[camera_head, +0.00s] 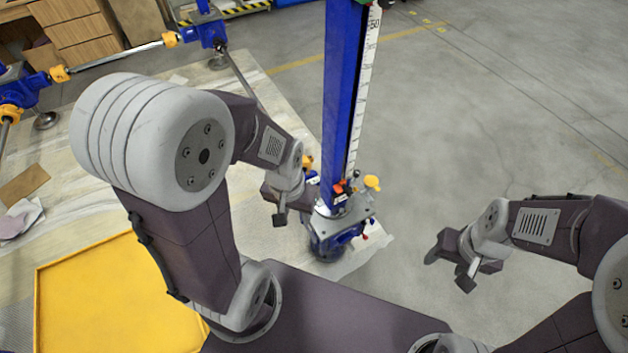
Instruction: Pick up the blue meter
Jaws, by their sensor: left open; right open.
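A tall blue post (343,90) with a white marked scale (363,85) along its right side rises from a blue and grey screw jack base (338,230); it is the only blue, meter-like thing I see. Its top runs out of view. Small red and yellow fittings (372,182) sit near its foot. My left gripper (284,204) is open just left of the post's foot, partly hidden by its own wrist; I cannot tell whether it touches the jack. My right gripper (449,268) is open and empty, right of the jack and apart from it.
A yellow tray (40,290) lies at the lower left. Blue jacks (205,30) joined by a metal shaft (115,54) stand at the upper left, near wooden drawers (75,25). The grey floor (500,100) on the right is clear.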

